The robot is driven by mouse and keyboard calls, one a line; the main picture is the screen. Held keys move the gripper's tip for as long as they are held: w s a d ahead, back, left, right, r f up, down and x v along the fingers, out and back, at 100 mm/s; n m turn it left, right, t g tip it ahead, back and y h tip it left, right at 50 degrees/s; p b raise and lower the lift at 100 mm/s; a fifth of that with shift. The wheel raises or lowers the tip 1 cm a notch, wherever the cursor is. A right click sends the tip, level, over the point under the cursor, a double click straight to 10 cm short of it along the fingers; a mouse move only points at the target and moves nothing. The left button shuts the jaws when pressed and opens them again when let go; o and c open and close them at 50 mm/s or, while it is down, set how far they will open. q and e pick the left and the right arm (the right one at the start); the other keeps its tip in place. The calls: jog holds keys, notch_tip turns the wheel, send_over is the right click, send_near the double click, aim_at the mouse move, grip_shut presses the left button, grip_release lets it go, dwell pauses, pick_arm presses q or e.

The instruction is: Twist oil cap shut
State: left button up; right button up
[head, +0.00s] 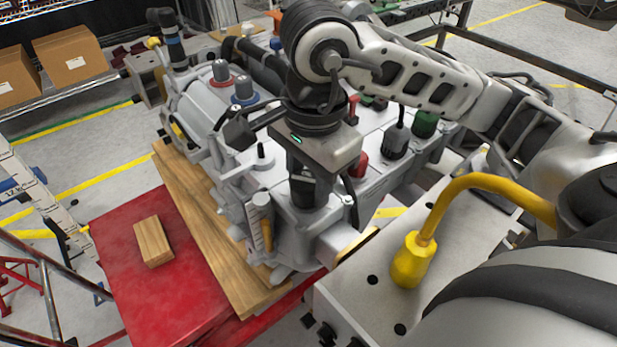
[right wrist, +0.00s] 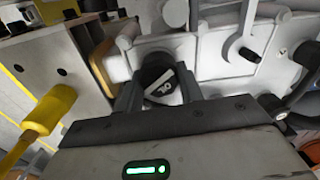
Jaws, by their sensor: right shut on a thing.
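The oil cap (right wrist: 158,82) is dark and round with a pale marking across its top, and it sits on the grey chassis unit (right wrist: 228,60). My right gripper (right wrist: 160,95) has one finger on each side of the cap and is shut on it. In the head view my right gripper (head: 306,190) reaches down onto the front of the chassis unit (head: 205,105), and the cap is mostly hidden there by the gripper. My left gripper is not in view.
The unit rests on wooden boards (head: 205,225) on a red table (head: 185,300). A small wood block (head: 153,241) lies on the red surface. A yellow plug with a cable (head: 410,262) stands on a grey box at right. Cardboard boxes (head: 70,55) sit at upper left.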

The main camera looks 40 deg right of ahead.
jog(key=shift+f+m, duration=0.1)
jog(key=shift+m, duration=0.2)
jog(key=o, duration=1.2)
jog(key=shift+o, duration=0.2)
jog(key=shift+r+p, duration=2.25)
jog(key=shift+r, duration=1.35)
